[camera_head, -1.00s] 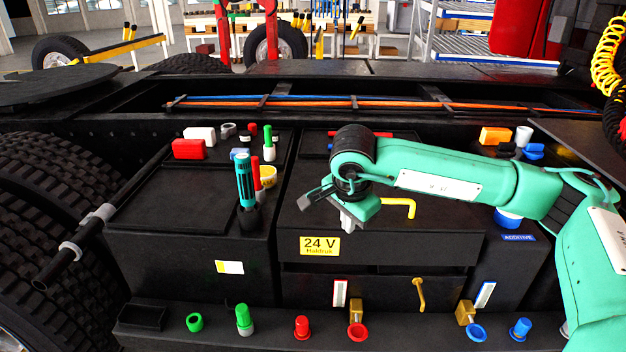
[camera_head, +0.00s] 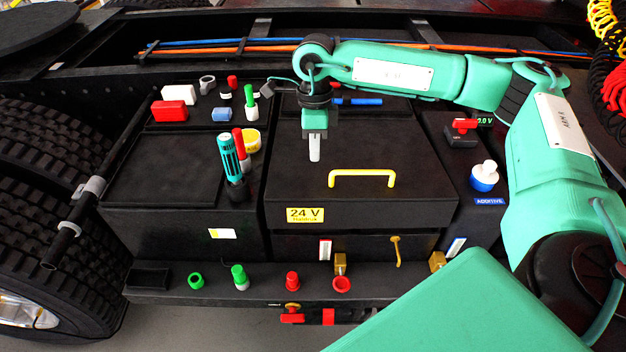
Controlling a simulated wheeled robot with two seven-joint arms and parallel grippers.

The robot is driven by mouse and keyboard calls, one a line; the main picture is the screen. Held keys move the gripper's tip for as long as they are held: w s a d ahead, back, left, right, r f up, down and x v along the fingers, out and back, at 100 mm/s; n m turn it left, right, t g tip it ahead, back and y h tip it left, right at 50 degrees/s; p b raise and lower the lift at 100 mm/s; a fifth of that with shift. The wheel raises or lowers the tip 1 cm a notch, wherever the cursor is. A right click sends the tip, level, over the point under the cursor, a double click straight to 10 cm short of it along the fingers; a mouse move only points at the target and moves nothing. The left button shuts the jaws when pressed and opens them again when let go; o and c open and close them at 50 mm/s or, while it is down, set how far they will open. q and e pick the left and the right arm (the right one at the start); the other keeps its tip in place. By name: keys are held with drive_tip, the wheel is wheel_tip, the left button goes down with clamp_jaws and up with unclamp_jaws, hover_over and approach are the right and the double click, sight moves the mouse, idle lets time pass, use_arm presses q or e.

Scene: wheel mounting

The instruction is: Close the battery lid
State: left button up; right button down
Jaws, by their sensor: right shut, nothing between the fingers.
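The battery lid (camera_head: 365,215) is the broad black cover of the middle box, with a yellow handle (camera_head: 362,173) on top and a yellow 24 V label (camera_head: 305,215) on its front. It lies about flat over the box; I cannot tell whether its front edge is fully seated. My right gripper (camera_head: 314,158) points down over the rear left part of the lid, behind and left of the handle. Its fingers are shut and empty. I cannot tell whether the tips touch the lid. My arm hides part of the lid's rear. My left gripper is not in view.
A black box (camera_head: 165,185) at left carries a teal tool (camera_head: 231,160), a red block (camera_head: 169,111) and other small items. A white-and-blue bottle (camera_head: 484,176) stands at right. A front shelf (camera_head: 215,282) holds several coloured caps. A wheel (camera_head: 60,230) stands far left.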

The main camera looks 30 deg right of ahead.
drive_tip(key=p, duration=0.4)
approach(315, 197)
drive_tip(key=f, duration=0.5)
drive_tip(key=shift+s+a+f, duration=0.2)
drive_tip(key=shift+f, duration=0.7)
drive_tip(key=shift+s, duration=0.1)
